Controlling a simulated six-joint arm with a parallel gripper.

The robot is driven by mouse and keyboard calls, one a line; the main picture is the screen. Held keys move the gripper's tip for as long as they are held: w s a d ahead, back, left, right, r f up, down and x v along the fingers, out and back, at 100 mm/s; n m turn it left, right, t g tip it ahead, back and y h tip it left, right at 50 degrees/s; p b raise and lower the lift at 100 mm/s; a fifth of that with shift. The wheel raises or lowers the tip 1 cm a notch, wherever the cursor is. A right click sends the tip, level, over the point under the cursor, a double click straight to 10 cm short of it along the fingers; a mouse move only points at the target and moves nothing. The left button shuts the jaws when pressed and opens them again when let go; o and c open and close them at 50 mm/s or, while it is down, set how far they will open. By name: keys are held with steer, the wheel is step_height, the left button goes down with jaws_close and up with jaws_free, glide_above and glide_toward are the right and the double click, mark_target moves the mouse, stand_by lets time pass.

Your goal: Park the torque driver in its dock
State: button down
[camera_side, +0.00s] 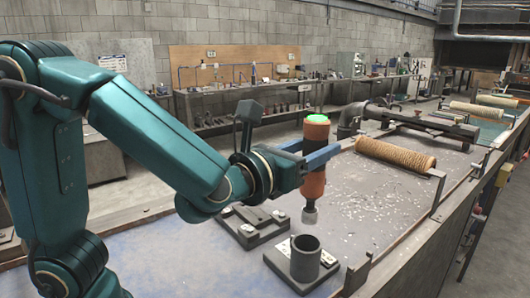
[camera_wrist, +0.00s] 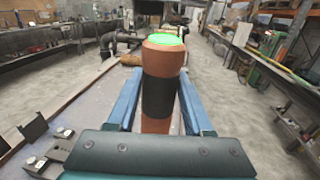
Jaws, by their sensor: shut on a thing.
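The torque driver (camera_side: 315,182) is an orange upright tool with a dark band, a glowing green top and a grey tip pointing down. My gripper (camera_side: 318,157) is shut around its dark middle. It holds the driver in the air, with the tip just above the grey cup-shaped dock (camera_side: 305,257) on its square base. The tip looks apart from the cup's rim. In the wrist view the driver (camera_wrist: 162,90) stands upright between the two blue fingers (camera_wrist: 158,100); its lower end and the dock are hidden there.
A dark block fixture (camera_side: 250,226) with round studs sits left of the dock. A tan mesh tube (camera_side: 396,153) lies behind on the bench, with a dark pipe clamp (camera_side: 420,122) beyond. A metal bracket (camera_side: 438,192) stands at the right edge. The bench between is clear but speckled.

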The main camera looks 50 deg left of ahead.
glide_above(307, 210)
steer(key=shift+w+a+f, duration=0.1)
steer(key=shift+w+f, duration=0.15)
steer(key=shift+f, duration=1.05)
steer(key=shift+w+f, duration=0.2)
steer(key=shift+f, duration=4.3)
stand_by(2.1)
